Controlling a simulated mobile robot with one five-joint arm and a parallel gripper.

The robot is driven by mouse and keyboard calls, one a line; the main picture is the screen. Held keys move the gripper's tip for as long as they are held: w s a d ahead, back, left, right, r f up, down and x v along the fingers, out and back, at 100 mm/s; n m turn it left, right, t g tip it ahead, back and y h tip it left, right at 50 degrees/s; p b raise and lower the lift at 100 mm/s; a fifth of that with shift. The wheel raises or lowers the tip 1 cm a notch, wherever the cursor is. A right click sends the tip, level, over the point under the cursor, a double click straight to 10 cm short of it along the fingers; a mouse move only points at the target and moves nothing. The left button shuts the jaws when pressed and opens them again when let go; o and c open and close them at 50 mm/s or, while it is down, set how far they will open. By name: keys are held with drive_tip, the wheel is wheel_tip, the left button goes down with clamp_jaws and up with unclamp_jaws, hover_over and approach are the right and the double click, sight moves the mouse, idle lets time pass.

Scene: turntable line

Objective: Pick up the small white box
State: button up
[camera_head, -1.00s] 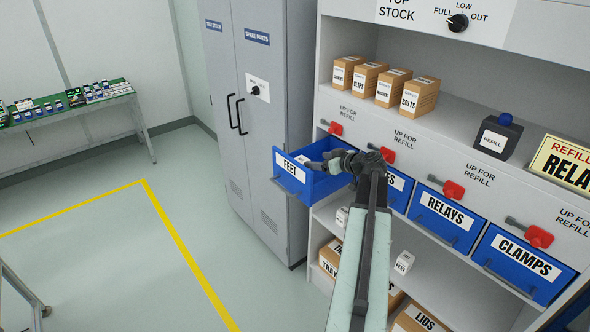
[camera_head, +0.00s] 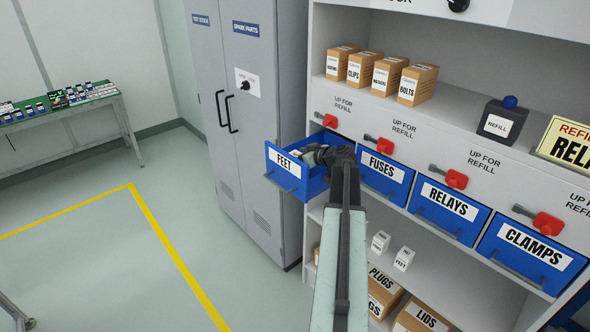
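Two small white boxes stand on the open shelf under the drawers: one box (camera_head: 404,258) has a label that seems to read FEET, and another box (camera_head: 380,241) stands to its left. My gripper (camera_head: 312,154) is at the pulled-out blue FEET drawer (camera_head: 287,172), over or inside its opening, above and left of those boxes. A small pale patch shows by the fingers, but I cannot tell what it is. My own arm and the drawer front hide most of the drawer's inside. I cannot tell whether the fingers are open or shut.
Blue drawers FUSES (camera_head: 384,174), RELAYS (camera_head: 446,213) and CLAMPS (camera_head: 525,259) are to the right, with red levers above. Brown cartons (camera_head: 424,316) fill the bottom shelf. A grey cabinet (camera_head: 247,140) stands close at left.

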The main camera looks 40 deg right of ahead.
drive_tip(key=shift+w+d+f, duration=0.1)
drive_tip(key=shift+w+f, duration=0.15)
drive_tip(key=shift+w, duration=0.2)
drive_tip(key=shift+s+r, duration=0.1)
drive_tip(key=shift+r, duration=0.05)
drive_tip(key=c, duration=1.6)
wheel_tip(320, 180, up, 10)
drive_tip(key=p, duration=1)
